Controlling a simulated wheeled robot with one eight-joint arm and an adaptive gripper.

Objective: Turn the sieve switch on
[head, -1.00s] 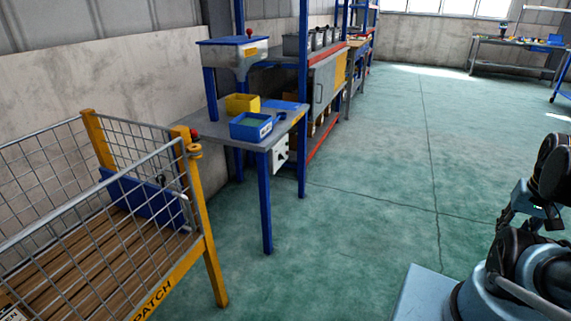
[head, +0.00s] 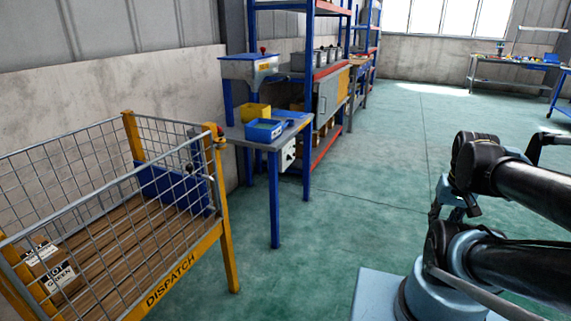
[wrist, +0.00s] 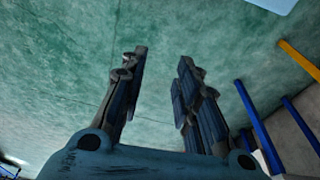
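A small grey-white box (head: 288,155), seemingly the switch box, is fixed to the side of a grey-topped table (head: 262,144) with blue legs in the head view. It is small, and its switch position cannot be told. Above the table stands a grey and blue hopper-like unit (head: 248,68) with a red knob on top, perhaps the sieve. My gripper (wrist: 160,65) is open and empty in the wrist view, its two fingers well apart above the green floor. It is away from the box. Blue table legs (wrist: 262,128) show at the right of that view.
A yellow-framed mesh cage marked DISPATCH (head: 172,279) stands at the left, close to the table. A yellow bin (head: 255,112) and a blue bin (head: 264,130) sit on the table. Shelving (head: 327,72) runs behind it. The green floor (head: 355,205) between table and arm is clear.

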